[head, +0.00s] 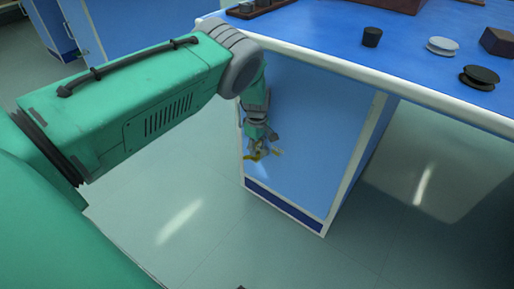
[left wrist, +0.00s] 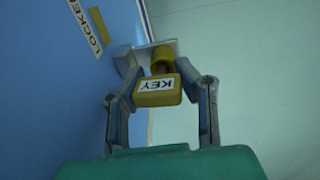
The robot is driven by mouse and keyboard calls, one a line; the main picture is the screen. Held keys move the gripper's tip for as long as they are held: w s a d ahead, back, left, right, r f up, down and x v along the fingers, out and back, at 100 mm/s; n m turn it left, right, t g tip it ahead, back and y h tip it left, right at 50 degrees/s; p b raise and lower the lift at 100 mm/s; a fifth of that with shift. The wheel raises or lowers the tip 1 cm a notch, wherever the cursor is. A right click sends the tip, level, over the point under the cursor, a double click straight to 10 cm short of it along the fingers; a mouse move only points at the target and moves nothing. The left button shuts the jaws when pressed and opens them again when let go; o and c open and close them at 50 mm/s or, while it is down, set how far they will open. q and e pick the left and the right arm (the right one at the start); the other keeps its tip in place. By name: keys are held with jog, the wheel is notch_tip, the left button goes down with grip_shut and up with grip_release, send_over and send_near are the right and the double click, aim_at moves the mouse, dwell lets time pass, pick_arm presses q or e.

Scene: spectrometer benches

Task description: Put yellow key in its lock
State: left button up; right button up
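The yellow key (left wrist: 158,94) is a small block with a "KEY" label, upside down in the left wrist view, and a round yellow part beyond it. My left gripper (left wrist: 157,80) has its fingers closed on both sides of the key. In the head view my left gripper (head: 260,150) is low beside the blue cabinet face, with a bit of yellow at its tips. I cannot make out a keyhole. My right gripper is not in view.
The blue bench top (head: 320,35) with its pale rounded edge is above my left gripper. A dark cylinder (head: 371,37), a pale disc (head: 442,46) and a black disc (head: 479,77) stand on it. The floor (head: 190,215) left of the cabinet is clear.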

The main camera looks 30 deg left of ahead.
pick_arm(q)
jog(key=shift+o, duration=0.7)
jog(key=shift+f, duration=0.3)
